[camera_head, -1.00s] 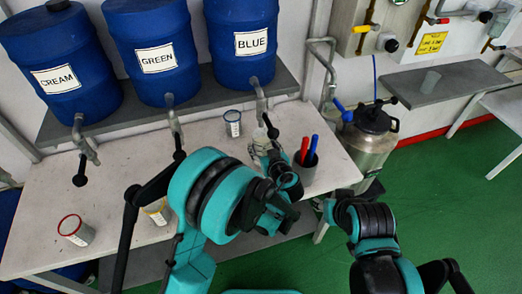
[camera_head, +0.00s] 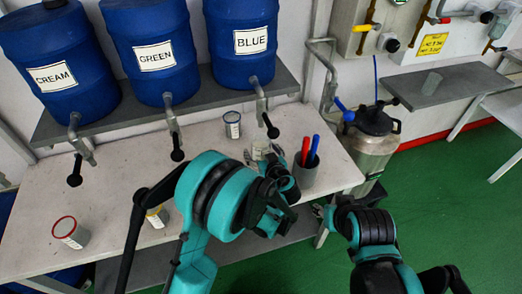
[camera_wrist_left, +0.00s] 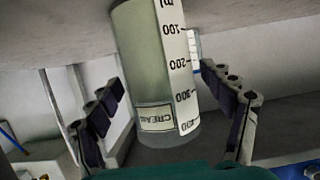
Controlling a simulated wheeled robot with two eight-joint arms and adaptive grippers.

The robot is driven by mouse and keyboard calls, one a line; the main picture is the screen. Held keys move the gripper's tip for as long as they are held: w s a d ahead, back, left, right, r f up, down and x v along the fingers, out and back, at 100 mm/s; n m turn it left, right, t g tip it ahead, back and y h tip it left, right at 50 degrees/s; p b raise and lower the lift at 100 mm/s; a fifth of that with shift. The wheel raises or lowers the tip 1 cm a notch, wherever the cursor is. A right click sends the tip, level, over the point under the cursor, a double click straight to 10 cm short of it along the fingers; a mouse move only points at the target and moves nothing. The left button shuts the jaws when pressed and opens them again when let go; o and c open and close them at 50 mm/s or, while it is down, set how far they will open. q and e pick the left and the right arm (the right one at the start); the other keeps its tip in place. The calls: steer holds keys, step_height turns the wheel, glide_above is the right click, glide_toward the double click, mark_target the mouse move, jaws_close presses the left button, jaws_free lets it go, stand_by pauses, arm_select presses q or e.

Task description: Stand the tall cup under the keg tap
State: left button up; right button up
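The tall clear cup (camera_head: 261,150) stands on the white table, left of the marker holder. In the left wrist view it appears upside down, with a CREAM label (camera_wrist_left: 156,117) and an ml scale. My left gripper (camera_wrist_left: 163,95) is open, with one finger on each side of this cup and a small gap visible on both sides. In the head view my left gripper (camera_head: 268,160) is partly hidden by its own arm. The steel keg (camera_head: 370,142) stands right of the table, with a blue-handled tap (camera_head: 344,112). My right gripper (camera_head: 322,209) is small and unclear by the table's right end.
Blue barrels labelled CREAM (camera_head: 58,75), GREEN (camera_head: 152,50) and BLUE (camera_head: 243,40) have taps hanging over the table. Red-rimmed (camera_head: 70,233), yellow-rimmed (camera_head: 157,216) and blue-rimmed (camera_head: 232,125) cups stand there. A holder (camera_head: 303,176) carries red and blue markers. A grey shelf (camera_head: 450,82) is at right.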

arm_select(q)
steer(key=shift+r, duration=0.1)
steer(key=shift+s+d+r, duration=0.1)
steer(key=shift+s+r, duration=0.1)
steer(key=shift+s, duration=0.05)
steer(key=p+v, duration=0.4)
steer(key=v, duration=0.7)
steer(key=s+a+r+m+g, duration=0.1)
steer(key=s+a+r+g, duration=0.15)
steer(key=a, duration=0.45)
steer(key=s+a+r+m+g, duration=0.1)
steer(key=a+r+g, duration=0.15)
steer(key=a, duration=0.45)
steer(key=s+a+r+h, duration=0.2)
steer(key=s+a, duration=0.1)
steer(key=s, duration=0.4)
steer(key=s+a+r+m+g+h, duration=0.1)
steer(key=s+a+h, duration=0.1)
steer(key=s+a, duration=0.2)
steer(key=s, duration=0.3)
steer(key=shift+s+a+r+m, duration=0.15)
steer(key=shift+r+m, duration=0.15)
steer(key=shift+r, duration=0.05)
